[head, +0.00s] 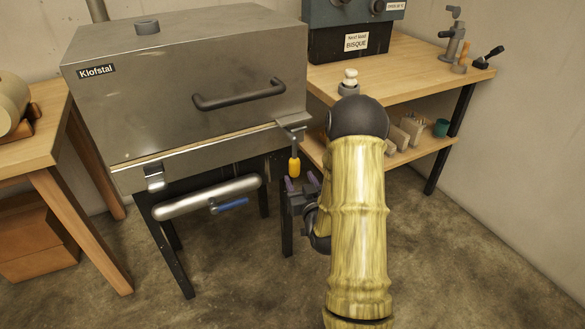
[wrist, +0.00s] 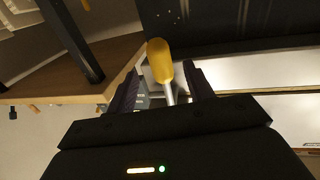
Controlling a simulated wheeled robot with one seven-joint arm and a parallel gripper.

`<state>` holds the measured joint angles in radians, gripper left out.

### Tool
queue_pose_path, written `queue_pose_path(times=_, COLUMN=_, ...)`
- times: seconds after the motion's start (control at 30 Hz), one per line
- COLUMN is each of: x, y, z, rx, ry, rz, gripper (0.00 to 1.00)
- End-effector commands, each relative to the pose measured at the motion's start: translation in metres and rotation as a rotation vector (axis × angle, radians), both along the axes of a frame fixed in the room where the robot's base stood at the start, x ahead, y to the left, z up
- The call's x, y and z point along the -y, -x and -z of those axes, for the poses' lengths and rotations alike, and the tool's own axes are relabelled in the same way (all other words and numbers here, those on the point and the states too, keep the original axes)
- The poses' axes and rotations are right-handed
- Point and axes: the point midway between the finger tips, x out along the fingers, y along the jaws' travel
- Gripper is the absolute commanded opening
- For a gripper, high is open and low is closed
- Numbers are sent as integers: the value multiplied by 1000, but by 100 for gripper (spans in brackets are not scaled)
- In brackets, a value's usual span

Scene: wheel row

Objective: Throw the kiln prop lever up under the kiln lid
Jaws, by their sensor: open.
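The kiln (head: 185,85) is a grey metal box marked Klofstal, with its lid down and a dark bar handle (head: 240,94) on the front. The prop lever (head: 294,165) hangs from a bracket at the kiln's front right corner, its yellow grip pointing down. My gripper (head: 300,182) is just below and beside the yellow grip in the head view. In the wrist view the lever's yellow grip (wrist: 160,60) and metal rod stand between the two open purple-grey fingers (wrist: 163,88). I cannot tell whether either finger touches it.
A silver pipe with a blue valve handle (head: 230,205) runs below the kiln front. A wooden bench (head: 420,70) with a controller box and tools stands at right. Another wooden table (head: 45,150) stands at left. Open concrete floor lies in front.

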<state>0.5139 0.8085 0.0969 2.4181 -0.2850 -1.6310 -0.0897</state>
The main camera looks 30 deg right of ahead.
Motion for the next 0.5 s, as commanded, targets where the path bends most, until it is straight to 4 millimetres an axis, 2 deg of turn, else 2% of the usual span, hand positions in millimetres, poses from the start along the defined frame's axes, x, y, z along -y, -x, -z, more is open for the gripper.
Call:
queue_pose_path(times=0.3, x=9, y=-56, z=0, rx=2, ry=1, rz=-1, gripper=52)
queue_pose_path(times=0.5, x=13, y=-78, z=1, rx=0, ry=1, rz=0, gripper=52)
